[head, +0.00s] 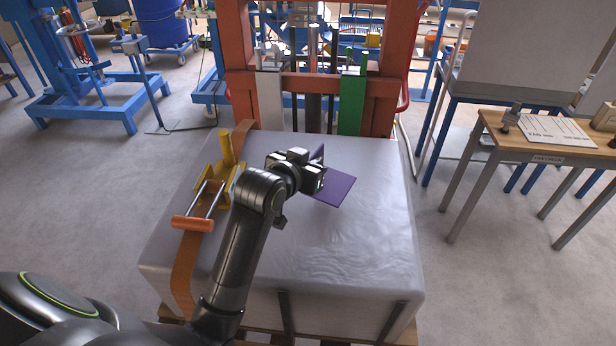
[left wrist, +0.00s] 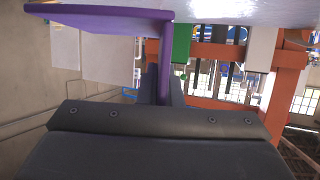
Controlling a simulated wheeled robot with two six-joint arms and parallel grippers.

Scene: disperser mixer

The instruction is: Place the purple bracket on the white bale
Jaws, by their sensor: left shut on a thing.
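The purple bracket (head: 337,190) is an L-shaped piece with a flat plate and an upright flange. My left gripper (head: 316,178) is shut on the bracket's flange, over the middle of the white bale (head: 345,245). The flat plate lies level at or just above the bale's top; I cannot tell whether it touches. In the left wrist view the bracket (left wrist: 100,18) spans the upper left, its flange running down between the fingers (left wrist: 165,88). The bale's white surface (left wrist: 245,10) shows along the top edge there. My right gripper is not in view.
A yellow tensioner (head: 212,188) with an orange strap (head: 184,270) lies across the bale's left side. A red frame (head: 240,70) with a green bar (head: 352,105) stands behind the bale. A wooden-topped table (head: 545,150) is at right. The bale's right top is clear.

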